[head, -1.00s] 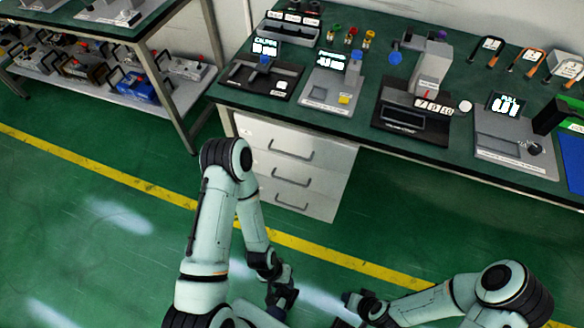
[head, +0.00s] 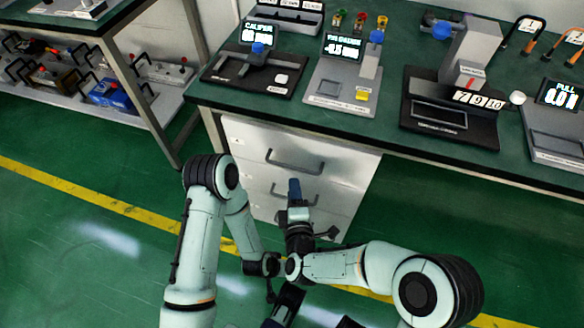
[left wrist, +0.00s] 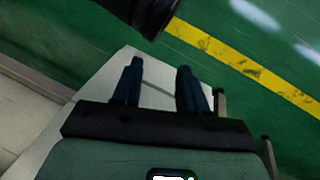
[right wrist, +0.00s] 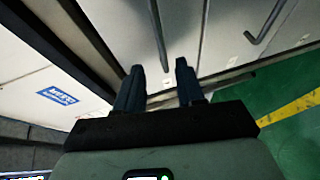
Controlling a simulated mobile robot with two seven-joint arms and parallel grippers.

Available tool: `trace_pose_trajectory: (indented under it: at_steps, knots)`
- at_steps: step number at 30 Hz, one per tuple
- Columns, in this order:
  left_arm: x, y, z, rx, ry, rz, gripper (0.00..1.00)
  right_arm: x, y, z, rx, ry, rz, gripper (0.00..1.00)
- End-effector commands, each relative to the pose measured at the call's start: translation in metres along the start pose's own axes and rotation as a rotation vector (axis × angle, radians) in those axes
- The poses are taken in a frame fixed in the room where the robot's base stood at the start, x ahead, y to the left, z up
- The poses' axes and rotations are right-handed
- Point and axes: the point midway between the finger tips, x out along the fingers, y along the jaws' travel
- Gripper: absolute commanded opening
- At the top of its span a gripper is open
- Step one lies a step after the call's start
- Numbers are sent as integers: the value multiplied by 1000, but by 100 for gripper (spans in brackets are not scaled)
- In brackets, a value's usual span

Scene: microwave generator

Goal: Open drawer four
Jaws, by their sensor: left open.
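The white drawer cabinet (head: 352,182) stands under the workbench, with grey bar handles on its front. The upper handle (head: 295,163) is clear in the head view; the middle handle (head: 310,198) is partly behind my right gripper (head: 295,188). The lowest part is hidden by my right arm. In the right wrist view my right gripper (right wrist: 160,68) is open and empty, with a handle bar (right wrist: 158,35) just beyond its fingertips; I cannot tell if they touch. My left gripper (left wrist: 155,68) is open and empty, low before the cabinet. Drawer numbers are not readable.
The workbench (head: 390,140) carries a caliper station (head: 258,75), a gauge station (head: 340,85) and other devices above the cabinet. A second bench with a lower shelf (head: 130,110) stands at the left. Green floor is free to the cabinet's right.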

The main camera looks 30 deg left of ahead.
Motion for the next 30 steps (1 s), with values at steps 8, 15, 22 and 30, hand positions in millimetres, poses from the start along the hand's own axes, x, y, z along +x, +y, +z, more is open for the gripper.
trace_pose_trajectory:
  at_steps: [8, 15, 22, 30]
  knots:
    - [19, -17, 12, -15, -36, -27, 43, 61, -4, 1, 5, -2, -2, 38]
    - [27, -28, 27, -27, -84, -47, 43, 90, -3, 1, 4, -1, -3, 38]
    - [28, -31, 31, -30, -96, -53, 43, 97, -2, 1, 2, -1, -3, 38]
    - [28, -31, 31, -31, -95, -53, 43, 96, -2, 1, 2, 0, -3, 6]
